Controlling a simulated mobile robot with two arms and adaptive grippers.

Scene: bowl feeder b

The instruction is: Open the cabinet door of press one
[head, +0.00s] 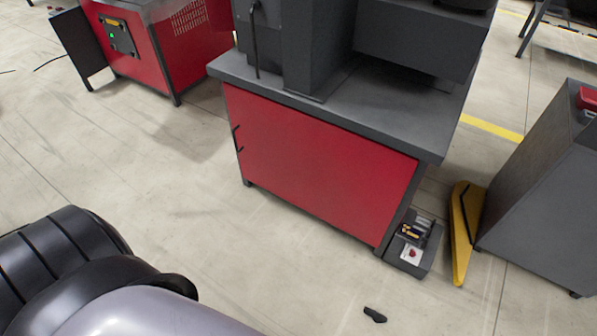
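A machine with a dark grey top stands in the middle of the head view. Its base has a red front panel (315,170), which looks like a cabinet door and sits flush and closed. Small black fittings (237,140) show at the panel's left edge; I cannot tell whether they are hinges or a handle. No label shows whether this is press one. Neither of my grippers is in view. A black and grey rounded part of my own body fills the lower left corner.
Another red machine (170,45) with an open dark door panel (78,45) stands at the back left. A yellow guard (463,230) and grey cabinet (540,190) are at right. A small black piece (374,314) shows low down. Left floor is clear.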

